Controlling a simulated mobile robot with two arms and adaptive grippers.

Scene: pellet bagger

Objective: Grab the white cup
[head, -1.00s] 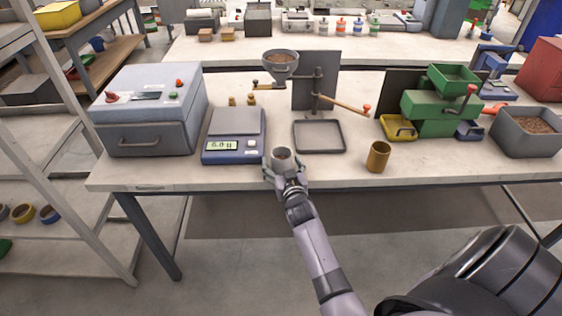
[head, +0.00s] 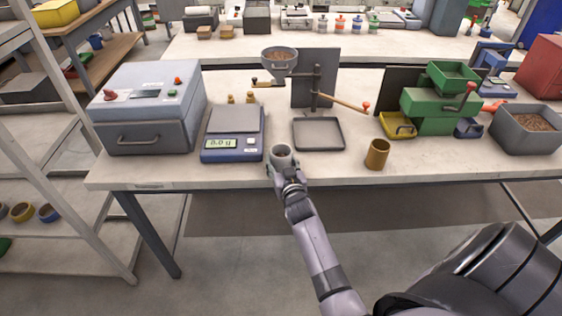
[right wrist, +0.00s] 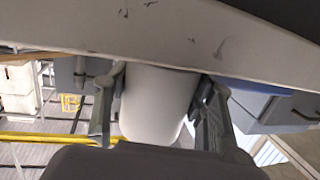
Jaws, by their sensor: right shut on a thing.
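The white cup (head: 281,156) is at the front edge of the bench, just right of the blue scale. It looks pale grey, is roughly upright and has a dark inside. My right gripper (head: 283,166) is shut on it from the front. In the right wrist view the cup (right wrist: 156,103) fills the space between the two fingers of the right gripper (right wrist: 161,88), one on each side. I cannot tell for sure whether the cup's base touches the bench. My left gripper is not in view.
The blue scale (head: 233,146) stands close on the left. A grey tray (head: 318,148) lies behind and right, below a hopper (head: 279,60) with a lever. A brass cup (head: 377,155) stands further right. The bench front (head: 330,171) between the cups is clear.

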